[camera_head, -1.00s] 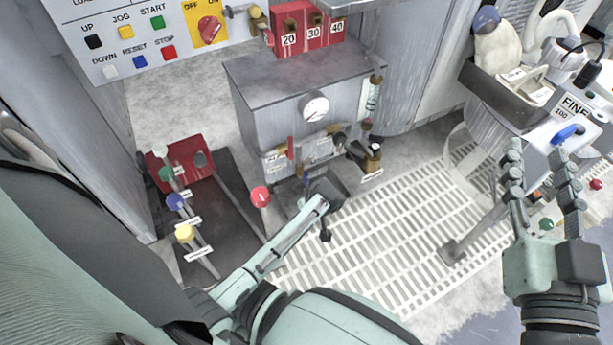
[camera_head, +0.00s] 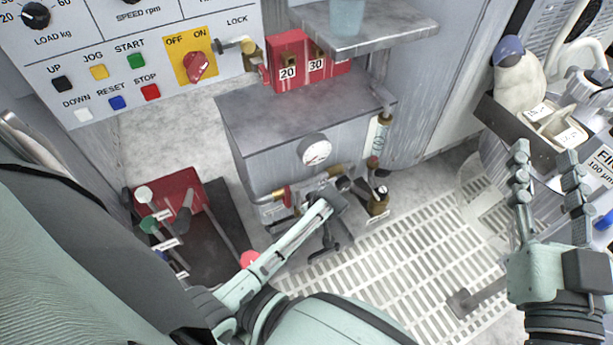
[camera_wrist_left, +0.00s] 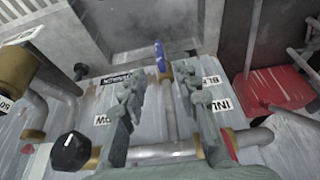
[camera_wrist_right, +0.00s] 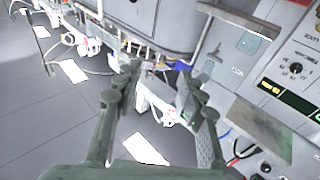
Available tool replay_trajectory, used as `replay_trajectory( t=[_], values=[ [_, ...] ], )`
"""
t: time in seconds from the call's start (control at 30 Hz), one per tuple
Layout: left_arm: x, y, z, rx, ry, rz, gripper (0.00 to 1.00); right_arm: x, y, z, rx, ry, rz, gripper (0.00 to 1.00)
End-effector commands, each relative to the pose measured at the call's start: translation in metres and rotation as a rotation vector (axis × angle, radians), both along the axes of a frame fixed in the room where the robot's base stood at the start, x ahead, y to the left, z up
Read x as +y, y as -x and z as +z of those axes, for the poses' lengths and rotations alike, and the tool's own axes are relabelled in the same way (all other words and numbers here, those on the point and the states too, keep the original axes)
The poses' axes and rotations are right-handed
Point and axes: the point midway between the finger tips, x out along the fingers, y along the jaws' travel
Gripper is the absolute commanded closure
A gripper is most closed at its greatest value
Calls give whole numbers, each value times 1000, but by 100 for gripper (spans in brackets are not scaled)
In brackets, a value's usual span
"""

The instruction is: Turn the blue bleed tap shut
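The blue bleed tap (camera_wrist_left: 160,56) shows in the left wrist view as a narrow blue handle on a brass fitting, on a thin pipe running down between my fingers. A label beginning "BLE" (camera_wrist_left: 211,80) is right of it. My left gripper (camera_wrist_left: 162,80) is open, one finger on each side of that pipe, with the handle just beyond the fingertips; contact cannot be told. In the head view my left gripper (camera_head: 332,196) is at the pipework under the gauge box, and the blue handle is not discernible there. My right gripper (camera_head: 545,155) is open and empty at the right.
The grey box (camera_head: 270,115) carries a round gauge (camera_head: 314,150). A black knob (camera_wrist_left: 70,151) and a horizontal pipe (camera_wrist_left: 160,150) sit close to my left fingers. A red-backed lever bank (camera_head: 178,193) stands left. A shelf (camera_head: 365,32) overhangs the box. Slatted floor (camera_head: 400,245) lies right.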

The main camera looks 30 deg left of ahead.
Motion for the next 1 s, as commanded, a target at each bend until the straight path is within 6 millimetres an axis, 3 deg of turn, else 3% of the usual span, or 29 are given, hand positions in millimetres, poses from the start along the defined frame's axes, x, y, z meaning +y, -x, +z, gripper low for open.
replay_trajectory(
  t=[0.23, 0.5, 0.9, 1.0],
  values=[
    [9, -5, -26, 2, -2, -1, 69, 9, 15, 36, -182, -96, 28, 60],
    [22, -13, -62, 0, -1, -1, 69, -3, 26, 68, -408, -164, 9, 60],
    [24, -14, -67, 0, 0, -1, 69, -6, 30, 77, -463, -180, 6, 60],
    [24, -14, -67, 0, 0, -1, 80, -6, 30, 77, -462, -179, 6, 60]
  ],
)
